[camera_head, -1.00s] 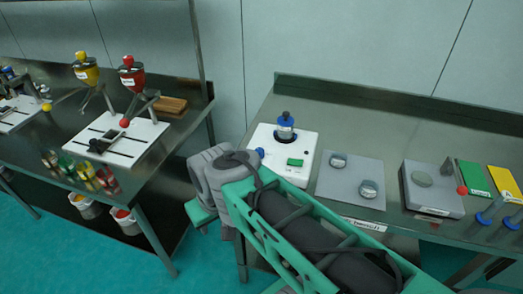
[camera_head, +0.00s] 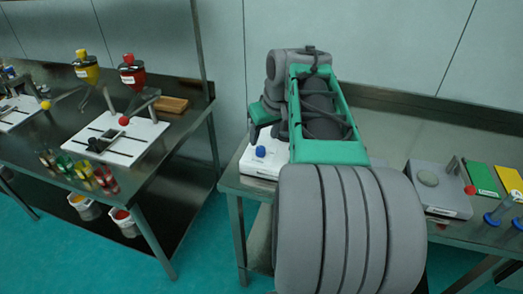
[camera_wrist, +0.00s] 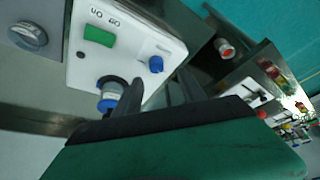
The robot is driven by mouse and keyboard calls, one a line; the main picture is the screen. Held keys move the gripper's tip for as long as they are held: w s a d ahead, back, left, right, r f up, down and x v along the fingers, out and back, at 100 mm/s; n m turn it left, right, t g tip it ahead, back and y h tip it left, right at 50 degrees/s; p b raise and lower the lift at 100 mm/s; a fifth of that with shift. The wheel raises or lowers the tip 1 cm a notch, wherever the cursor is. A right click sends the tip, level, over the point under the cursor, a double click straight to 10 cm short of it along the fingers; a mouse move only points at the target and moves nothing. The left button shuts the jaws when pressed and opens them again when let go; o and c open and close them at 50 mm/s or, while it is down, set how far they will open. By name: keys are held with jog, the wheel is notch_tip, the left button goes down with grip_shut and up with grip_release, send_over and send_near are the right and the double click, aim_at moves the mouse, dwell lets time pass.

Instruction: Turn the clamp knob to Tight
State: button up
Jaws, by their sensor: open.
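The white sieve base (camera_head: 262,166) stands on the right steel table, mostly hidden behind my arm in the head view. A blue knob (camera_head: 260,152) is on its left part and shows whole in the wrist view (camera_wrist: 156,64). A blue-and-clear sieve jar (camera_wrist: 108,95) stands on the base beside one finger in the wrist view. I cannot tell which part is the clamp knob, and no Tight mark is legible. My gripper (camera_wrist: 160,90) is open and empty, its dark fingers pointing toward the base, with the blue knob beyond the gap.
A green switch (camera_wrist: 99,36) is on the base. A grey plate with a round metal part (camera_wrist: 30,36) lies beside it. A grey block (camera_head: 437,192) and green and yellow pads (camera_head: 481,179) are at right. The left table (camera_head: 170,145) holds hoppers and jars.

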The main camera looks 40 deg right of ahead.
aim_at(261, 148)
jog(key=x, duration=0.7)
jog(key=shift+w+d+f, duration=0.2)
jog(key=shift+d, duration=0.2)
jog(key=shift+c, duration=0.2)
grip_shut()
